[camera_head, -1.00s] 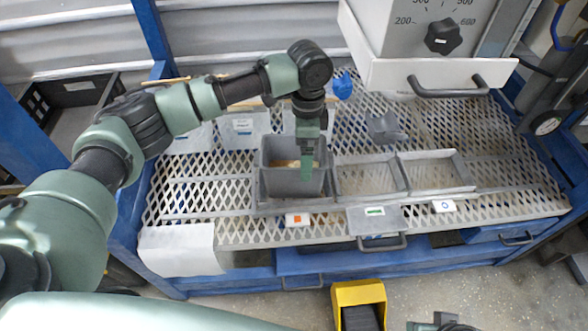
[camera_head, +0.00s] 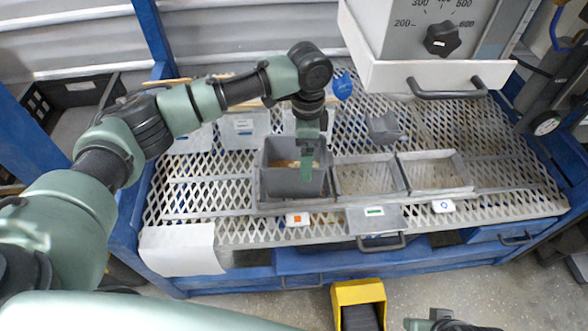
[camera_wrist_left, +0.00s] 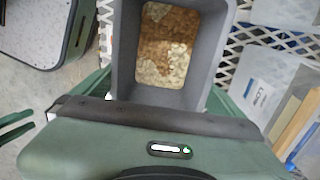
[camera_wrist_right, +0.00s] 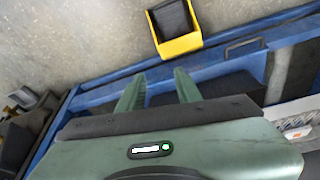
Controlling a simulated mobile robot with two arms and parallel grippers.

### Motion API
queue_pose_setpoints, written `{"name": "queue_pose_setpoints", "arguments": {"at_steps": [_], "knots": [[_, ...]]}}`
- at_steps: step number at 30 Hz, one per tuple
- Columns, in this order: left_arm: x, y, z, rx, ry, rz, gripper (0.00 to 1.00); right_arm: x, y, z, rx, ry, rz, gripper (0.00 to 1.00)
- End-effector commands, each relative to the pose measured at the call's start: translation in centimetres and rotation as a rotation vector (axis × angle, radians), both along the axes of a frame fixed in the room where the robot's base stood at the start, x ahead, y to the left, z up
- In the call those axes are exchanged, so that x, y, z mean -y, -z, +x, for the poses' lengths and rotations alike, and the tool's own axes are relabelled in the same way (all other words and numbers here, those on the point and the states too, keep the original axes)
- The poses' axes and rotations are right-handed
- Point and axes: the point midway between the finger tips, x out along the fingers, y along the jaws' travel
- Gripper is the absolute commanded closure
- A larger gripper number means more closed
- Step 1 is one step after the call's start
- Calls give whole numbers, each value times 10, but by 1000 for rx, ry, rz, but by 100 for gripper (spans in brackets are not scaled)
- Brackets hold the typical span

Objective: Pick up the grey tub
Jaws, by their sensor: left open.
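The grey tub (camera_head: 293,183) stands upright in the left bay of the metal frame on the mesh bench, with brown and pale flakes inside. My left gripper (camera_head: 307,172) reaches down at the tub from above. In the left wrist view the tub's rim (camera_wrist_left: 208,75) lies directly ahead of the gripper. Parts of the green fingers show at both sides of the tub, spread apart. Their tips are largely hidden by the tub, and I cannot tell whether they touch it. My right gripper (camera_wrist_right: 158,85) is open and empty, low in front of the bench.
Two empty shallow trays (camera_head: 368,180) (camera_head: 435,174) sit right of the tub. A grey scoop (camera_head: 384,128) and clear bins (camera_head: 245,128) stand behind. A white machine with a dial and handle (camera_head: 440,75) overhangs the right. A yellow bin (camera_head: 358,292) is on the floor.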

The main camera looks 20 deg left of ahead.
Motion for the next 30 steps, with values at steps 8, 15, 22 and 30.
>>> {"name": "queue_pose_setpoints", "arguments": {"at_steps": [8, 15, 22, 30], "knots": [[0, 0, 0, 0, 0, 0, 0, -1, 5, -1, -8, 1, 2, 66], [0, 1, 0, -1, 0, 0, 0, -2, 9, 0, -9, 3, 5, 66], [0, 1, 0, -1, 0, 0, 0, -2, 13, -1, -17, 2, 4, 66], [0, 2, 0, -1, 0, 0, 0, -2, 17, 1, -17, 1, 4, 66]]}}
